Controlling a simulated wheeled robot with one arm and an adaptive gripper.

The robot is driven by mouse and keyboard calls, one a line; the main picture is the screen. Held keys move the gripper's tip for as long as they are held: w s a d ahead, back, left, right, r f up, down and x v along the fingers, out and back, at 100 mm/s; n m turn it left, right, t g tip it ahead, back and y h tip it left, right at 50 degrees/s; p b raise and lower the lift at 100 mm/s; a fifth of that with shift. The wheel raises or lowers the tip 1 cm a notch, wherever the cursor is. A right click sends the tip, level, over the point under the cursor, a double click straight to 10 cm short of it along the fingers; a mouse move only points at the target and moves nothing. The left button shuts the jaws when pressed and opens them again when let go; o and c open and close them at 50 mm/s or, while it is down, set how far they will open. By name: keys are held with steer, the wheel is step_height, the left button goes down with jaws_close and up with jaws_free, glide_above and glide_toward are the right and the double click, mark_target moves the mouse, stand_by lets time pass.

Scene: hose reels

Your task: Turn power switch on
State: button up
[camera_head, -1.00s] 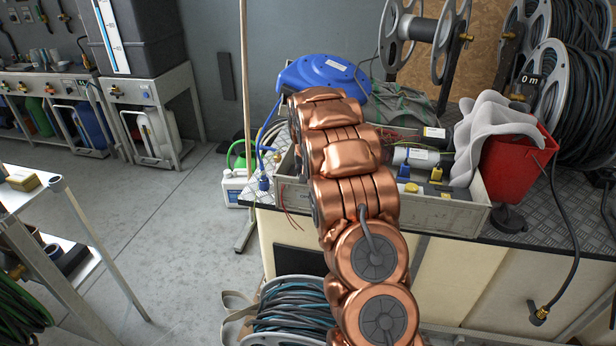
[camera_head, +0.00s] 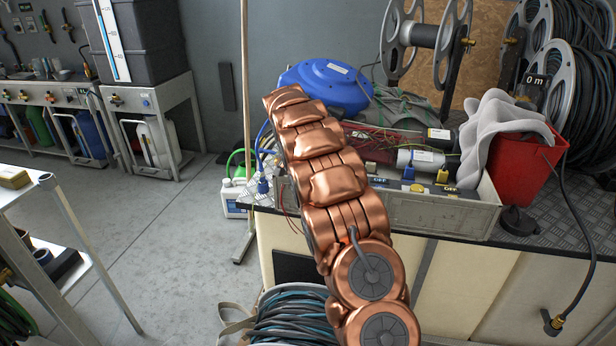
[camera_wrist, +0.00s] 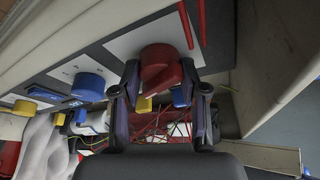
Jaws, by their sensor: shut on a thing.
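A red knob (camera_wrist: 160,72) sits on a white plate on a panel edge in the wrist view. My gripper (camera_wrist: 162,84) is shut on it, one dark finger on each side. A blue knob (camera_wrist: 87,86) and a yellow knob (camera_wrist: 25,107) stand along the same panel to the left. My copper arm hides my gripper and the red knob there. Which way the red knob is set cannot be read.
Red wires and a white cylinder (camera_head: 415,158) lie in the box. A red bucket (camera_head: 522,160) with a grey cloth (camera_head: 503,125) stands at right. A blue hose reel (camera_head: 328,86) is behind. A wooden pole (camera_head: 245,70) stands left.

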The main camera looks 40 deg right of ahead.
steer(key=shift+m+g+b, duration=0.3)
steer(key=shift+m+b, duration=0.2)
steer(key=shift+m, duration=0.1)
steer(key=shift+f+m+g+b, duration=0.2)
steer(key=shift+m+g+b, duration=0.4)
steer(key=shift+m+b, duration=0.65)
stand_by(6.2)
